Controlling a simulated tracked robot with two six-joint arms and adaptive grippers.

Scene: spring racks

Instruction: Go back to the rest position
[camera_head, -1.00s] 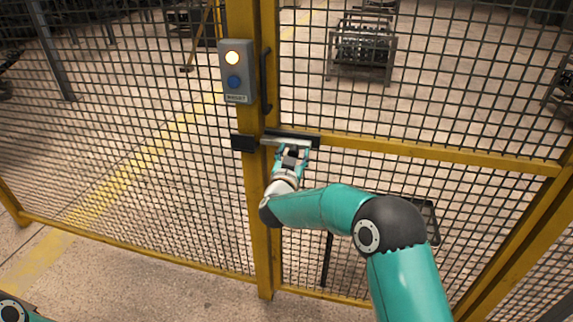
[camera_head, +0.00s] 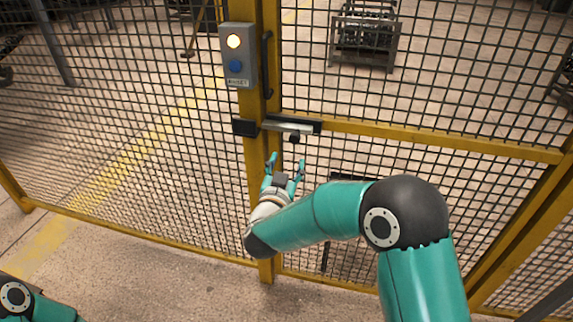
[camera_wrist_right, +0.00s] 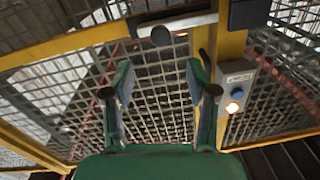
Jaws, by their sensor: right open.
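My right gripper (camera_head: 286,166) is open and empty in the head view. It is just below the gate's latch (camera_head: 290,126), apart from it, in front of the yellow post. In the right wrist view, the two fingers of my right gripper (camera_wrist_right: 158,85) stand wide apart with only mesh between them. The latch (camera_wrist_right: 178,22) with its dark round knob lies beyond the fingertips. My left gripper is not in view; only part of my left arm shows at the lower left corner of the head view.
A yellow-framed mesh fence (camera_head: 420,150) stands close in front of me. A grey control box (camera_head: 238,55) with a lit lamp and blue button hangs on the post. A rack (camera_head: 365,40) stands behind the mesh. The floor on my side is clear at the lower left.

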